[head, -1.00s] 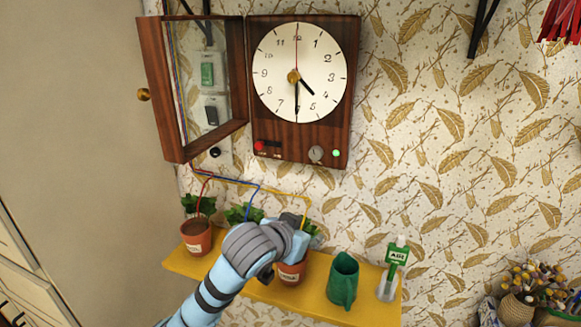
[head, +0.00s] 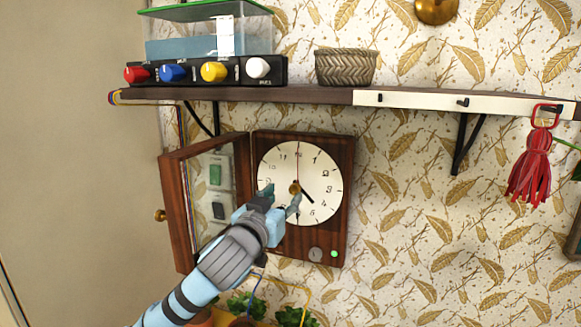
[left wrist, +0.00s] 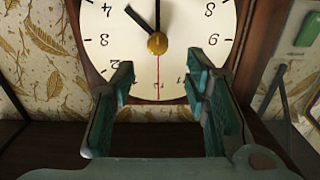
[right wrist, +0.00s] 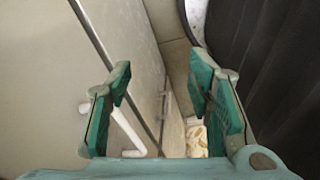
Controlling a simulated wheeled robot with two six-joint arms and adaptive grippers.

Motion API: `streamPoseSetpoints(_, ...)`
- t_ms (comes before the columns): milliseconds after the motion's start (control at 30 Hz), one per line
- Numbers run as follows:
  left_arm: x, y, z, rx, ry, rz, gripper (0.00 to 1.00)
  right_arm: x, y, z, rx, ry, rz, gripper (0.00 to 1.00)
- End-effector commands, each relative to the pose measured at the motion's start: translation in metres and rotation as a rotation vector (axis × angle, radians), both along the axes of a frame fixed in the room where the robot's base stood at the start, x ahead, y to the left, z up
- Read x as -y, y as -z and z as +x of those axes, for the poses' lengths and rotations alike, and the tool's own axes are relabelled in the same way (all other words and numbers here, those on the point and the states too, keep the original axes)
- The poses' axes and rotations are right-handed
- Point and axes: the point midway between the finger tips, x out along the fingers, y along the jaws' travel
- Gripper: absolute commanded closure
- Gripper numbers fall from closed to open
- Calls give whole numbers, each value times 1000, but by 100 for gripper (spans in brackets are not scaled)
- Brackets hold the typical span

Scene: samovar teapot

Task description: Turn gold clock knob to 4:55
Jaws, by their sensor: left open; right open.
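The gold clock knob (head: 294,187) sits at the centre of the white clock face (head: 318,165). It also shows in the left wrist view (left wrist: 157,43), where the clock is upside down. The short black hand points between 4 and 5 and the long one at 6. My left gripper (head: 280,197) is open in front of the face, its fingertips near the knob. In the left wrist view its fingers (left wrist: 158,86) are spread with nothing between them, and the knob lies beyond the tips. My right gripper (right wrist: 161,75) is open and empty, away from the clock.
The clock's wooden glass door (head: 180,215) stands open on the left. A shelf (head: 320,95) above holds a panel of coloured knobs (head: 205,73) and a woven basket (head: 346,67). A red tassel (head: 530,170) hangs at right. Potted plants (head: 295,316) stand below.

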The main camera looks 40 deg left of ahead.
Motion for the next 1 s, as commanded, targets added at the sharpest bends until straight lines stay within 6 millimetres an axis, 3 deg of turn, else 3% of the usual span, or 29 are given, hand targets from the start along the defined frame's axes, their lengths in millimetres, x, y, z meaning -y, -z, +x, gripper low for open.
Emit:
streamPoseSetpoints(100, -10, 2, 28, -2, 0, -7, 58, 0, -6, -1, -2, 0, 0, 53)
streamPoseSetpoints(200, -15, 3, 43, -1, -1, -3, 58, 0, -8, -1, -2, 0, 0, 53)
streamPoseSetpoints(567, -18, 5, 52, -1, 0, 1, 58, 0, -8, 0, 0, 0, 0, 53)
streamPoseSetpoints(833, -18, 5, 52, -1, 0, 1, 100, 0, -8, 0, 0, 0, 0, 53)
streamPoseSetpoints(1000, -18, 5, 52, -2, 0, 3, 100, 0, -8, 0, 0, 0, 0, 53)
